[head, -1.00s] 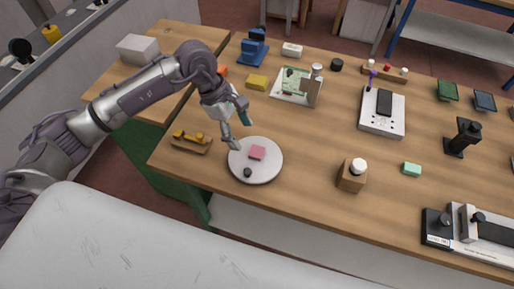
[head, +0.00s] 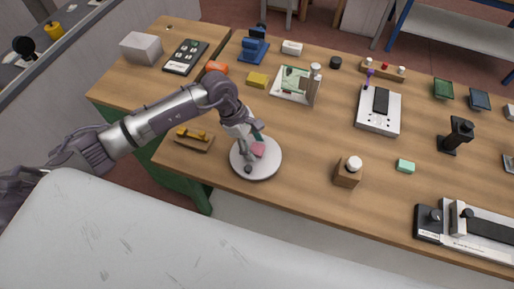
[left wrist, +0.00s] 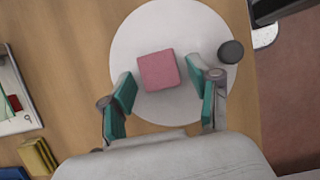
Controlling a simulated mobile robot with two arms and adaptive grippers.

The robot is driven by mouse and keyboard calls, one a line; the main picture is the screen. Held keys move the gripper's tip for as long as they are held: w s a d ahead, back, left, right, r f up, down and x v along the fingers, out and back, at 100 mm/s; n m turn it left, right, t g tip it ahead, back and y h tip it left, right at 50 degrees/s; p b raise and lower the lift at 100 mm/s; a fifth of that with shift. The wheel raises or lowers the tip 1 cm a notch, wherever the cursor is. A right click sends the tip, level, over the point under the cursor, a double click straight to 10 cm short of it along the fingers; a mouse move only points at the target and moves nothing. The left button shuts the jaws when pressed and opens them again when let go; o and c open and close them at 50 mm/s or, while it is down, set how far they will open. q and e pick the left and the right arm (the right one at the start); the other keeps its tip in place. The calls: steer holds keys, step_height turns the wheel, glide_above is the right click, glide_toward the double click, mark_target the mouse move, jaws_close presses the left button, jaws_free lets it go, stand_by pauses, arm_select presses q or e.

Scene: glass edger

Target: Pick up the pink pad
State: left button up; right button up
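The pink pad (head: 257,149) lies on a round white plate (head: 262,170) near the table's front edge. In the left wrist view the pink pad (left wrist: 158,71) sits near the middle of the white plate (left wrist: 150,22), with a small dark knob (left wrist: 231,52) at the plate's right edge. My left gripper (head: 252,151) is low over the plate, at the pad. In the left wrist view its teal-padded fingers (left wrist: 160,92) are spread apart, one either side of the pad's near end, with gaps showing. My right gripper is not in view.
A wooden holder with yellow pieces (head: 193,138) is left of the plate. A wooden block with a white knob (head: 348,172) and a green block (head: 405,166) lie to the right. A yellow block (head: 257,80) is behind. The table between plate and wooden block is clear.

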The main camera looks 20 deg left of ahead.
arm_select(q)
steer(key=c, duration=0.4)
steer(key=shift+c, duration=0.2)
